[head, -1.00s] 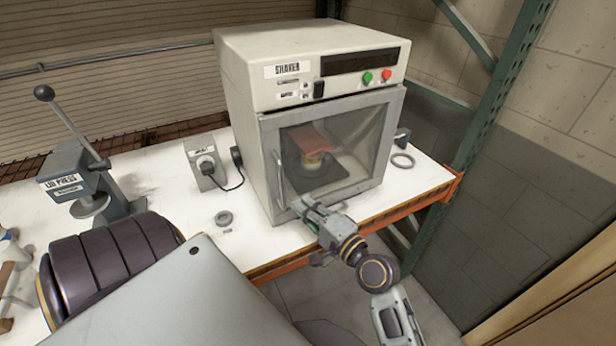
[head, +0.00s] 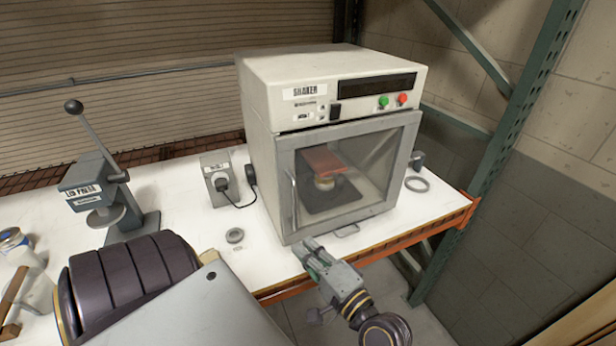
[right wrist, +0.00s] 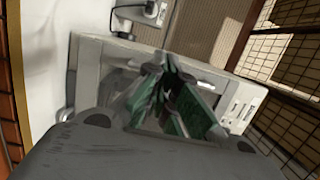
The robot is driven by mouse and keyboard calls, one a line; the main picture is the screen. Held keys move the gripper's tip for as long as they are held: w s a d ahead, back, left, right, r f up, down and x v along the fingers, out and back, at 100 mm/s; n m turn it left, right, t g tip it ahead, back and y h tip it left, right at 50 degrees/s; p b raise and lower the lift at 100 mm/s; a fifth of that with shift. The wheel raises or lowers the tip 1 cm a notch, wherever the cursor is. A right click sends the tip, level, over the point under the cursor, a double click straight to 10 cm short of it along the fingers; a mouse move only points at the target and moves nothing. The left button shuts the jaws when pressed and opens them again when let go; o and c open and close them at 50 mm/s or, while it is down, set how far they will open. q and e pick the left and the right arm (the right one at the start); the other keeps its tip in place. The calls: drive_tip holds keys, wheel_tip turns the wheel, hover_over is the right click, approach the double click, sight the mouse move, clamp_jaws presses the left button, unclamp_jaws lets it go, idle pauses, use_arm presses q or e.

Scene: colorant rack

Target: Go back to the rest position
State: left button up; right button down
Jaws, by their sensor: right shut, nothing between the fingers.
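My right gripper (head: 312,250) is shut and empty, just in front of the lower left front of the shaker (head: 345,68). In the right wrist view its green-padded fingers (right wrist: 165,88) meet in front of the shaker's pale body (right wrist: 92,68). The shaker's door (head: 350,170) is closed. Through its glass I see a can with a reddish plate (head: 322,160) above it. My left gripper is not in view; only dark and grey parts of my own body show at the lower left.
The white bench (head: 190,215) has an orange front edge (head: 415,232). A lid press (head: 105,190) stands at the left, and a grey switch box (head: 215,180) is beside the shaker. A green rack post (head: 520,120) rises at the right.

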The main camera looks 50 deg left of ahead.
drive_tip(key=shift+w+d, duration=0.1)
idle(0.3)
